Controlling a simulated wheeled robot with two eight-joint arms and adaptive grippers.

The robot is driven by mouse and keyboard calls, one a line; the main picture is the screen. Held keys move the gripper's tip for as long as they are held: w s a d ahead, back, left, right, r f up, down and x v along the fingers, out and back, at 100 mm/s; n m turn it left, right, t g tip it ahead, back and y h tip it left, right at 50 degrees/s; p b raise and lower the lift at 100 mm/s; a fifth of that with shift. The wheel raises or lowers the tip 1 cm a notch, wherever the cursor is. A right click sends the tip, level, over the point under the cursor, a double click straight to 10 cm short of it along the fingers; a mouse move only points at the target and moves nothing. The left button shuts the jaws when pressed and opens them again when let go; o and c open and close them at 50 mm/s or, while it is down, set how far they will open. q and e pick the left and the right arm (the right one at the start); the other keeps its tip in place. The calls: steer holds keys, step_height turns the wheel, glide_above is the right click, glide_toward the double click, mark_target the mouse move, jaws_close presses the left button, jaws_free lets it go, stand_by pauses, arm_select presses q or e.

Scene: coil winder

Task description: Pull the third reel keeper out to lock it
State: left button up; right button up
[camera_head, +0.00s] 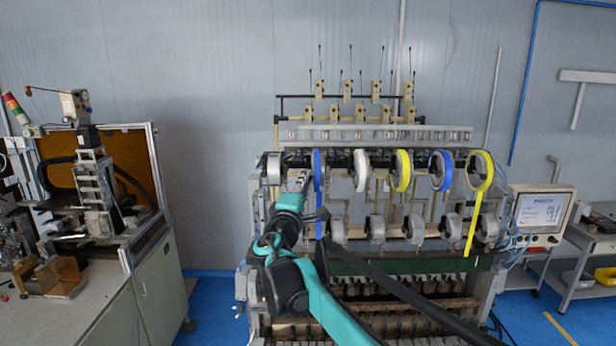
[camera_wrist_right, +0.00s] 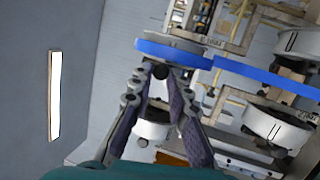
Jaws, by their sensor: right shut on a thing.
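The coil winder (camera_head: 340,262) carries an upper row of reels: white, blue, white, yellow, blue and yellow from left to right. My right gripper (camera_head: 304,180) is at the left side of the blue reel (camera_head: 317,172), second from the left in the head view. In the right wrist view, my right gripper (camera_wrist_right: 158,80) is shut on a small dark round keeper (camera_wrist_right: 160,72) in front of the blue-rimmed reel (camera_wrist_right: 175,52). The fingers hide part of the keeper, so how far out it stands cannot be told. My left gripper is not in view.
A white reel (camera_head: 361,171) stands just right of the blue one. Yellow tape (camera_head: 472,225) and blue tape hang from reels. Lower grey rollers (camera_head: 377,228) lie below. A control screen (camera_head: 541,211) stands at the right, a workbench (camera_head: 105,285) at the left.

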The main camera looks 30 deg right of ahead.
steer(key=o, duration=0.6)
steer(key=shift+o, duration=0.2)
steer(key=shift+s, duration=0.15)
steer(key=s+a, duration=0.5)
steer(key=shift+a+p, duration=0.2)
steer(key=shift+p, duration=0.15)
steer(key=shift+w, duration=0.1)
